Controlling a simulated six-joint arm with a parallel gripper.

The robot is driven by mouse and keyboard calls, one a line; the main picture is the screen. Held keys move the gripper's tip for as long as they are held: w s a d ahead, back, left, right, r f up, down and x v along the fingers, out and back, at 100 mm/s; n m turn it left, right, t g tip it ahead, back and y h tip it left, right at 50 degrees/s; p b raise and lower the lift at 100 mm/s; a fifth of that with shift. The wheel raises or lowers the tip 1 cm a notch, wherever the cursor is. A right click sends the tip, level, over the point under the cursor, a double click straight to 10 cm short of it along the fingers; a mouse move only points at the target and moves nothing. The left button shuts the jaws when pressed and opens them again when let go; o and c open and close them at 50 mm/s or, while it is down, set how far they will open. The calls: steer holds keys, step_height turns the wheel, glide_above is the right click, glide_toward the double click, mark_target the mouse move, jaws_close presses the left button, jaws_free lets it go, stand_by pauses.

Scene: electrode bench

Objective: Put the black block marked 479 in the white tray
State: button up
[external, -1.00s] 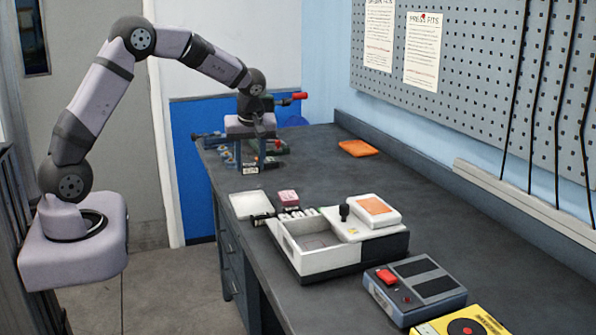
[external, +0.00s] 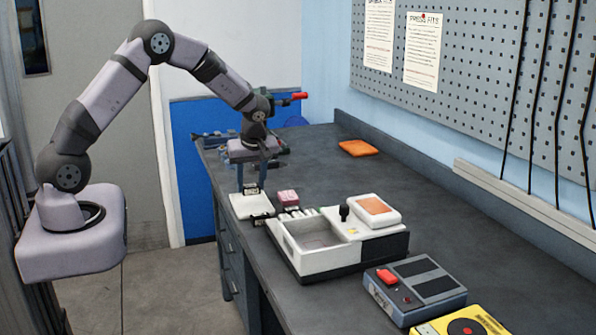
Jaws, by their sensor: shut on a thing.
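My gripper (external: 251,187) points down over the far part of the small white tray (external: 246,209). It is shut on a small black block (external: 250,190) with a white label. The label is too small to read, so I cannot tell whether it says 479. The block shows low between the fingers, at the tray's far side. I cannot tell whether it touches the tray floor or hangs just above it. The visible near part of the tray is empty.
Another black block (external: 262,219) lies at the tray's near right edge. A pink block (external: 287,198) and several small pale pieces (external: 294,213) are close to the right. A white and black device (external: 318,238) stands nearer. An orange pad (external: 358,148) lies far back, with bare bench before it.

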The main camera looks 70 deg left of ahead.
mark_target(252, 188)
steer(key=shift+f+p, duration=0.3)
steer(key=shift+f, duration=0.25)
steer(key=shift+f+p, duration=0.35)
steer(key=shift+f, duration=0.9)
steer(key=shift+f, duration=0.2)
steer(key=o, duration=1.4)
steer(key=shift+c, duration=0.2)
steer(key=shift+r, duration=0.15)
steer(key=shift+r, duration=0.15)
steer(key=b+v, duration=0.3)
steer(key=v, duration=0.8)
steer(key=shift+d+r, duration=0.15)
steer(key=shift+r, duration=0.25)
